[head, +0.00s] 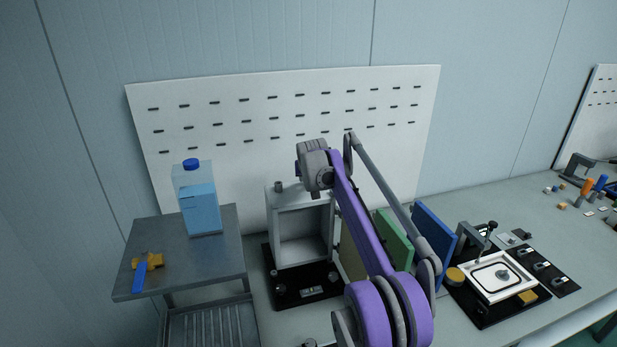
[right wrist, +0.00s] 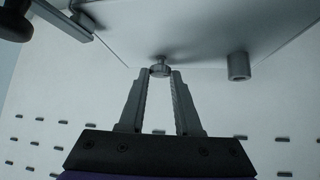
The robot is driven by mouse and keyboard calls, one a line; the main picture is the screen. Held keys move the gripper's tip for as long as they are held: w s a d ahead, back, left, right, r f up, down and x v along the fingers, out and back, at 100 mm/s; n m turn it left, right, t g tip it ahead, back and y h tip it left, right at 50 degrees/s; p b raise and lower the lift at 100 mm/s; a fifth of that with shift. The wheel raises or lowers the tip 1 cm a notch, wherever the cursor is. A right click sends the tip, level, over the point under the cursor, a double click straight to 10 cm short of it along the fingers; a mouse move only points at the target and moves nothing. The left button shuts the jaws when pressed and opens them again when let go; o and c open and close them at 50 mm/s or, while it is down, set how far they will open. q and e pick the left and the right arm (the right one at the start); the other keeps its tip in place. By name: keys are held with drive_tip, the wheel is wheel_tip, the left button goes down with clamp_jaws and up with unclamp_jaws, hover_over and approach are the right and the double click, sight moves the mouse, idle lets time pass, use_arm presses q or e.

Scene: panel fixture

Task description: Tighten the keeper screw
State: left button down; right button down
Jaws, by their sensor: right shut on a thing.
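The panel fixture is a light grey open-fronted frame (head: 275,225) on a black base (head: 285,298) in the head view. In the right wrist view, the keeper screw (right wrist: 160,70) is a small round grey head on a short stem at the pale surface of the fixture (right wrist: 200,35). My right gripper (right wrist: 161,75) has its two fingertips on either side of the screw head, shut on it. In the head view my purple right arm reaches to the fixture's upper right, and its fingertips are hidden. My left gripper is not in view.
A grey cylinder (right wrist: 238,66) stands beside the screw. A metal cart (head: 225,245) at left carries a blue bottle (head: 200,205) and a yellow-and-blue item (head: 147,268). Green (head: 393,238) and blue (head: 435,238) panels stand right of the fixture. A slotted white board (head: 230,130) is behind.

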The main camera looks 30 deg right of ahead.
idle(0.4)
drive_tip(key=c, duration=0.6)
unclamp_jaws()
drive_tip(key=v, duration=1.1)
drive_tip(key=shift+f, duration=0.1)
drive_tip(key=s+a+f+n+y, duration=0.1)
drive_tip(key=s+a+f, duration=0.2)
drive_tip(key=s+a, duration=0.35)
drive_tip(key=s+a+f+n+y, duration=0.1)
drive_tip(key=s+a+f, duration=0.3)
drive_tip(key=s+a, duration=0.3)
drive_tip(key=s+a+f+n+g+y, duration=0.1)
drive_tip(key=s+a+f, duration=0.3)
drive_tip(key=s+f, duration=0.5)
drive_tip(key=s+a+f+n+g+y, duration=0.1)
drive_tip(key=s+a+f+n, duration=0.1)
drive_tip(key=s+a+f, duration=0.3)
drive_tip(key=s+f, duration=0.4)
drive_tip(key=s, duration=0.7)
